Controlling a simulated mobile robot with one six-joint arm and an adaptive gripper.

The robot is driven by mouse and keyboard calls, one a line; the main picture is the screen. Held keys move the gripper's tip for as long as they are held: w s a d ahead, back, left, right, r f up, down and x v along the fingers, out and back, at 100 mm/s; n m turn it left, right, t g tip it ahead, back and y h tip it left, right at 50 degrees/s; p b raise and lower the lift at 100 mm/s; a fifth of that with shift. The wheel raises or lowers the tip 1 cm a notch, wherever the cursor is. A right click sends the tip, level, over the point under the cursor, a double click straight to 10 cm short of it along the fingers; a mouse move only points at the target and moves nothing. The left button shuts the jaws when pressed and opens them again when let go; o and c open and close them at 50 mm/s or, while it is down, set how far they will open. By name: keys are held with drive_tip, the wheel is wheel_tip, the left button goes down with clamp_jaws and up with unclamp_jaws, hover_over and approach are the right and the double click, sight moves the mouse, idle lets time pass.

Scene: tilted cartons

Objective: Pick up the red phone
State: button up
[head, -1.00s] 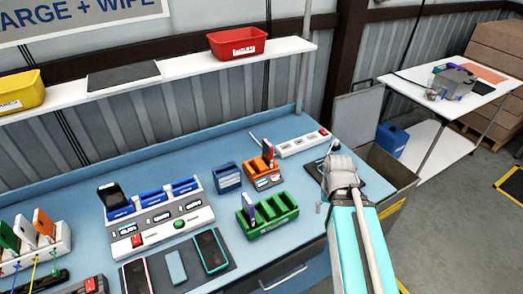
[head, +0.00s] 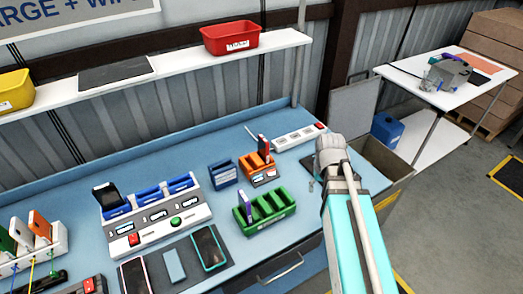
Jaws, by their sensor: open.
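A second phone with a red edge (head: 134,277) lies flat at the bottom left. My arm (head: 350,225) reaches in from the bottom right, and its grey joint (head: 330,151) is over the bench, right of the orange holder.
A green slotted holder (head: 265,212) stands in front of the orange one, with a small blue holder (head: 223,174) at its left. A white power strip (head: 298,138) lies behind. A white charging dock (head: 158,222) stands left. The shelf (head: 190,62) overhangs the back.

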drive_tip(key=w+a+r+n+p, duration=0.2)
drive_tip(key=w+a+r+p, duration=0.3)
drive_tip(key=w, duration=0.6)
wheel_tip(320, 180, up, 6)
drive_tip(key=n+p, duration=0.4)
drive_tip(key=p, duration=0.1)
hover_over(264, 139)
drive_tip(key=shift+f, duration=0.1)
drive_tip(key=shift+s+f, duration=0.1)
drive_tip(key=shift+f, duration=0.05)
drive_tip(key=shift+f+b, duration=0.35)
drive_tip(key=shift+b, duration=0.2)
wheel_tip(264, 139, down, 8)
drive_tip(key=b, duration=0.7)
drive_tip(key=shift+r+b, duration=0.1)
drive_tip(key=shift+b, duration=0.3)
drive_tip(key=shift+w+a+f+b, duration=0.1)
drive_tip(key=shift+w+f+b, duration=0.05)
drive_tip(key=shift+f+b, duration=1.15)
drive_tip(key=shift+w+f+b, duration=0.1)
drive_tip(key=shift+f+b, duration=1.2)
